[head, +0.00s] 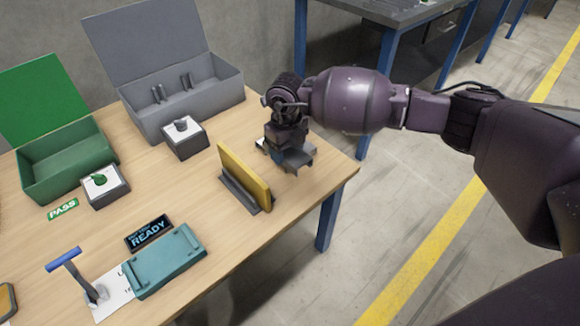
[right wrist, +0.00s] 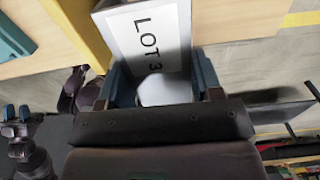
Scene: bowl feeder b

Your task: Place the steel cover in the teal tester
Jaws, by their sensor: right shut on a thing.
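The teal tester (head: 165,262) lies on the table at the front, its flat top bare, with a display reading READY behind it. My right gripper (head: 287,157) is over the table's right side, just right of a yellow board.
The yellow board (head: 245,174) stands upright in a grey base between gripper and tester. A blue-handled lever (head: 68,260) stands left of the tester. An open green box (head: 65,160) and an open grey box (head: 190,105) are at the back, with small sample blocks before them.

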